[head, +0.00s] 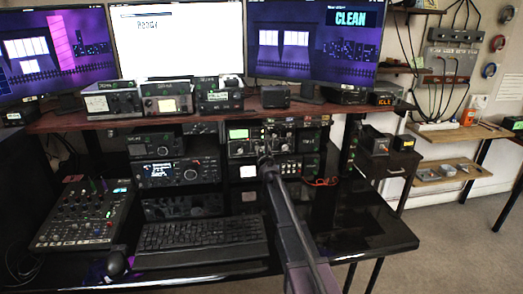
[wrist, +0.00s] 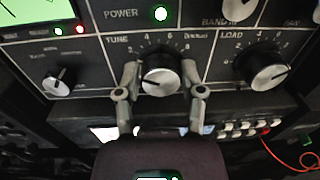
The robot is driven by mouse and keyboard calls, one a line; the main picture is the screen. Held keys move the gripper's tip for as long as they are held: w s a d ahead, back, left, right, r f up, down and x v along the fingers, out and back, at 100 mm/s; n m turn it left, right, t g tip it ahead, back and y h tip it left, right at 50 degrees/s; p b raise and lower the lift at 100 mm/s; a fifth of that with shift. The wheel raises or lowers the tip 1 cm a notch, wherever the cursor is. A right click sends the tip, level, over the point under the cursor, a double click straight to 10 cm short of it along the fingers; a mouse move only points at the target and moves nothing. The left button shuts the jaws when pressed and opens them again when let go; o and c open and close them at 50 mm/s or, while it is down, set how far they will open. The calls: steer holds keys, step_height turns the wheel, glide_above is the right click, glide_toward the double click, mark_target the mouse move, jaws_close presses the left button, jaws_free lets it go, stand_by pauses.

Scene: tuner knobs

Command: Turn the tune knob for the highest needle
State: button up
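The tune knob (wrist: 160,80), a round knob with a black skirt and silver face, sits under the TUNE label on the tuner's dark front panel (wrist: 90,50). In the wrist view my gripper (wrist: 161,78) has one finger on each side of the knob, with a small gap at the right; contact at the left is unclear. In the head view my gripper (head: 266,160) is at the tuner (head: 239,144), and the arm hides part of the front.
The load knob (wrist: 262,70) is to the right, a smaller knob (wrist: 58,82) to the left, and the band knob (wrist: 235,8) above. A unit with pale buttons (wrist: 235,128) lies below. A keyboard (head: 200,241) and mixer (head: 82,215) occupy the desk.

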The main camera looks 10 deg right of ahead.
steer(key=shift+w+m, duration=0.1)
steer(key=shift+m, duration=1.9)
steer(key=o, duration=1.2)
steer(key=shift+c, duration=0.2)
steer(key=s, duration=1.2)
steer(key=shift+a, duration=0.25)
